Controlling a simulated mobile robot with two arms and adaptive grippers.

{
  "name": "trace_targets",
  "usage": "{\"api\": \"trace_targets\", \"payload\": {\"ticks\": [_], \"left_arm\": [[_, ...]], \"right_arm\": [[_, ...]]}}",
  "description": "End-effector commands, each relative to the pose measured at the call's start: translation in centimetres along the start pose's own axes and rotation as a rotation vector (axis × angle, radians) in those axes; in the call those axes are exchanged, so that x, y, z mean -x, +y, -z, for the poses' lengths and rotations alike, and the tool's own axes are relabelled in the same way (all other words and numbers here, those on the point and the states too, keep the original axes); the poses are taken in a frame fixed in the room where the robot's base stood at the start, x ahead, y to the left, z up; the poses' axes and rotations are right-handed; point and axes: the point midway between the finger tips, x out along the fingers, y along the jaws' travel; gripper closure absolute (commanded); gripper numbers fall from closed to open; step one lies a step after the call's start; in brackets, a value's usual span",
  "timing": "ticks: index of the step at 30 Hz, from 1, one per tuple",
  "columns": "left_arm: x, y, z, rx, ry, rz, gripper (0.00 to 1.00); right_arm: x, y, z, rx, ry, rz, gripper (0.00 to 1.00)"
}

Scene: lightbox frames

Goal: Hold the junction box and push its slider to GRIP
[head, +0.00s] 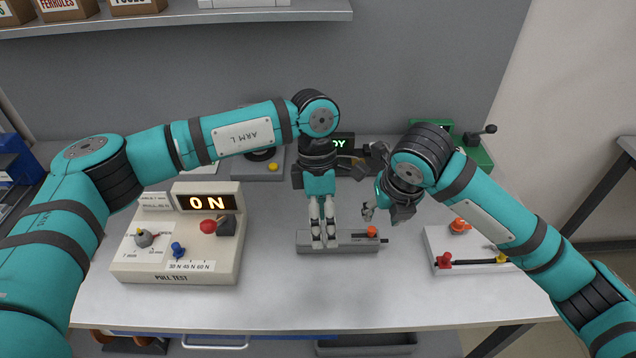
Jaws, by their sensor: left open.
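The junction box looks to be the low grey box (345,249) on the middle of the table. An orange slider knob (372,231) sits on its right part, and a dark rod sticks out at its right end. No GRIP marking is legible. My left gripper (323,243) points down over the left part of the box with its fingers open; whether they touch it is unclear. My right gripper (369,213) hangs just behind and above the knob, apart from it. Its fingers are small and partly hidden by its own wrist, so their opening is unclear.
A beige pull-test unit (175,270) with a lit ON display stands at left. A pale panel (440,240) with red and orange knobs lies at right, partly behind my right arm. A green device (480,155) stands at back right. The table front is clear.

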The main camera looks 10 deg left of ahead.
Motion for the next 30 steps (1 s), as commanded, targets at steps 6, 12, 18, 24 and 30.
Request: {"api": "trace_targets", "payload": {"ticks": [6, 12, 18, 24, 30], "left_arm": [[5.1, 3.5, 0.5, 0.000, 0.069, -0.200, 0.33], [6.0, 4.0, 0.6, 0.003, 0.082, -0.236, 0.33], [4.0, 4.5, 0.8, 0.003, 0.082, -0.231, 0.33], [0.2, 5.2, 1.1, 0.003, 0.082, -0.229, 0.33], [-3.7, 6.2, 1.4, 0.003, 0.081, -0.229, 0.33]], "right_arm": [[0.0, 0.0, 0.0, 0.000, 0.000, 0.000, 0.62], [0.0, 0.0, 0.0, 0.000, 0.000, 0.000, 0.62], [0.0, 0.0, 0.0, 0.000, 0.000, 0.000, 0.62], [0.0, 0.0, 0.0, 0.000, 0.000, 0.000, 0.62], [0.0, 0.0, 0.0, 0.000, 0.000, 0.000, 0.62]]}}
